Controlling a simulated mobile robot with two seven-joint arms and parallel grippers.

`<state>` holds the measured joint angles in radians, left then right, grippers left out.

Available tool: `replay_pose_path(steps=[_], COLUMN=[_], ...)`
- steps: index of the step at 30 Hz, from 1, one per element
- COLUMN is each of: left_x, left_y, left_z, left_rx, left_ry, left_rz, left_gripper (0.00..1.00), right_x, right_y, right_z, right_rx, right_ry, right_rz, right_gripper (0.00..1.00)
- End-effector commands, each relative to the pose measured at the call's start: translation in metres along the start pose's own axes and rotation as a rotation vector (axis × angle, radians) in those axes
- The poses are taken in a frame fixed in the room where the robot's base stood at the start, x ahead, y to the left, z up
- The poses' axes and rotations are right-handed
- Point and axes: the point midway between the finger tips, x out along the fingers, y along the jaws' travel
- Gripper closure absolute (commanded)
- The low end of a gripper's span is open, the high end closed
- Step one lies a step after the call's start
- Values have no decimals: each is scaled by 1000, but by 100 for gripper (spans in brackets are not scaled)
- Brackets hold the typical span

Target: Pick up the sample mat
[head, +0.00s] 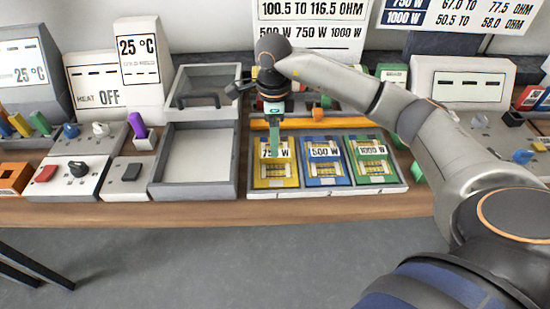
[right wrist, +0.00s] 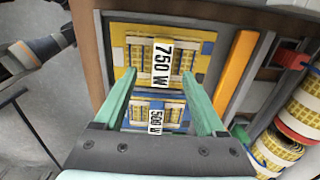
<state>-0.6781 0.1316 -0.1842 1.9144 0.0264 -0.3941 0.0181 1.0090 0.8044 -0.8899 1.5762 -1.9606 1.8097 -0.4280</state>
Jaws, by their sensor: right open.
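Three mats lie in a row in a light tray: a yellow one labelled 750 W (head: 290,181), a blue one labelled 500 W (head: 324,181) and a green one labelled 1000 W (head: 376,179). I cannot tell which is the sample mat. My right gripper (head: 273,152) points down over the yellow mat, its green fingers covering part of the label. In the right wrist view, the gripper (right wrist: 165,85) is open, with nothing held. The yellow mat (right wrist: 122,60) lies past the fingertips and the blue mat (right wrist: 172,122) shows between the fingers. My left gripper is not in view.
A yellow-orange bar (head: 345,122) lies behind the mats. Left of them stands a grey box with a raised clear lid (head: 206,90) and an empty pale tray (head: 197,155). A panel with knobs (head: 75,168) stands further left. Rolls of yellow mesh (right wrist: 290,130) are at the right wrist view's right.

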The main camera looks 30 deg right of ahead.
Motion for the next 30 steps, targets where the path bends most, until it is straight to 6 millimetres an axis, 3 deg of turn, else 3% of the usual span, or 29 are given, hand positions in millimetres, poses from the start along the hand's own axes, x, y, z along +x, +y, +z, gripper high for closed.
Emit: replay_pose_path(steps=[10, 20, 30], left_x=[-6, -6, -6], left_y=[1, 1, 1], left_z=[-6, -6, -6], left_rx=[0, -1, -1], left_ry=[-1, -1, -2], left_rz=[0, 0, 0], left_gripper=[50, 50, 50], right_x=[46, 52, 52], right_y=[-2, -3, -3], right_z=[-4, -3, -3], right_rx=[0, -1, -1], right_ry=[1, -1, -1], right_rz=[3, 0, 1], right_gripper=[28, 29, 67])
